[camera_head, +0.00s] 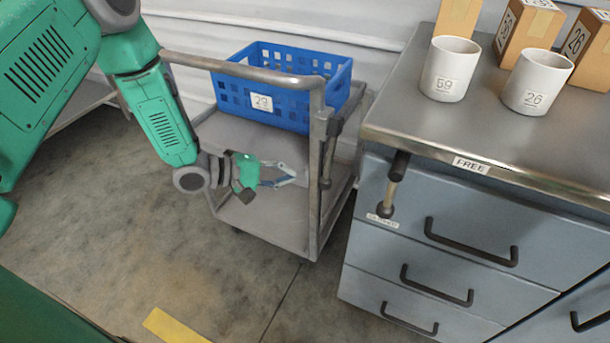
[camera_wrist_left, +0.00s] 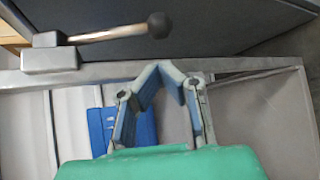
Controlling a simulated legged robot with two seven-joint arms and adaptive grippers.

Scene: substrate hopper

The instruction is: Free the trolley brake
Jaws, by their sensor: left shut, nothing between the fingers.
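The grey trolley (camera_head: 318,205) stands left of the drawer cabinet. A lever with a dark round knob (camera_head: 326,183) hangs along the trolley's right front post. In the left wrist view the lever's rod (camera_wrist_left: 105,34) runs from a grey block (camera_wrist_left: 50,58) on the frame to its black knob (camera_wrist_left: 158,25). My left gripper (camera_head: 288,177) is over the lower shelf, left of that post. Its fingertips (camera_wrist_left: 160,70) come together with nothing between them, apart from the lever. My right gripper is not in view.
A blue basket (camera_head: 325,95) labelled 29 sits on the trolley's top shelf. The cabinet (camera_head: 375,260) has drawers, a FREE label (camera_head: 472,165) and a second black-gripped lever (camera_head: 399,166) near the trolley. White cups (camera_head: 450,68) and boxes stand on its top.

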